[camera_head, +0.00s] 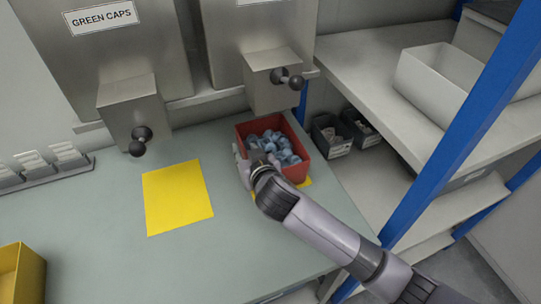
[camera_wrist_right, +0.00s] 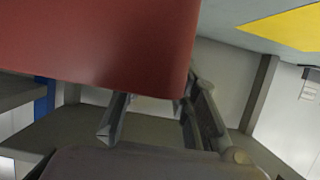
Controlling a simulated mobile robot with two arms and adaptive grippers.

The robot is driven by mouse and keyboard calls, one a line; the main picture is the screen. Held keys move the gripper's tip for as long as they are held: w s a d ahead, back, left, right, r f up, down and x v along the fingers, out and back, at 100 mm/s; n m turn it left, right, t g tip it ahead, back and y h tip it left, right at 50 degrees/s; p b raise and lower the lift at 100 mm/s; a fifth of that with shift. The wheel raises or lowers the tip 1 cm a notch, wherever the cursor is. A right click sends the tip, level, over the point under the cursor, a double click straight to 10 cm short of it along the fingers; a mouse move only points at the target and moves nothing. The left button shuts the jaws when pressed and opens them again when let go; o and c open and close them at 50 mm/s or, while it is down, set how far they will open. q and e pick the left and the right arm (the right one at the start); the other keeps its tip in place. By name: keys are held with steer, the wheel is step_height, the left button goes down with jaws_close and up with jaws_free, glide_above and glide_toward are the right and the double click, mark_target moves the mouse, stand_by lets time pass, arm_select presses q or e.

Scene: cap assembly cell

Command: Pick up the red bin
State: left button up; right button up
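The red bin (camera_head: 298,170) stands on the grey-green table, at its right end in the head view, and holds several blue-grey caps (camera_head: 272,146). In the right wrist view the bin's red wall (camera_wrist_right: 90,40) fills the upper left and hides part of the fingers. My right gripper (camera_head: 242,162) is at the bin's left side, very close to its wall. It also shows in the right wrist view (camera_wrist_right: 155,122), its fingers apart with a gap between them. I cannot tell whether a finger touches the bin. My left gripper is not in view.
A yellow mat (camera_head: 178,197) lies left of the bin, another partly under it. Metal dispensers with black knobs (camera_head: 140,134) hang behind. Dark bins (camera_head: 332,136) and a blue post (camera_head: 450,130) stand right. A yellow bin (camera_head: 22,275) is at lower left.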

steer(key=shift+x, duration=1.25)
steer(key=shift+c, duration=0.5)
jaws_close()
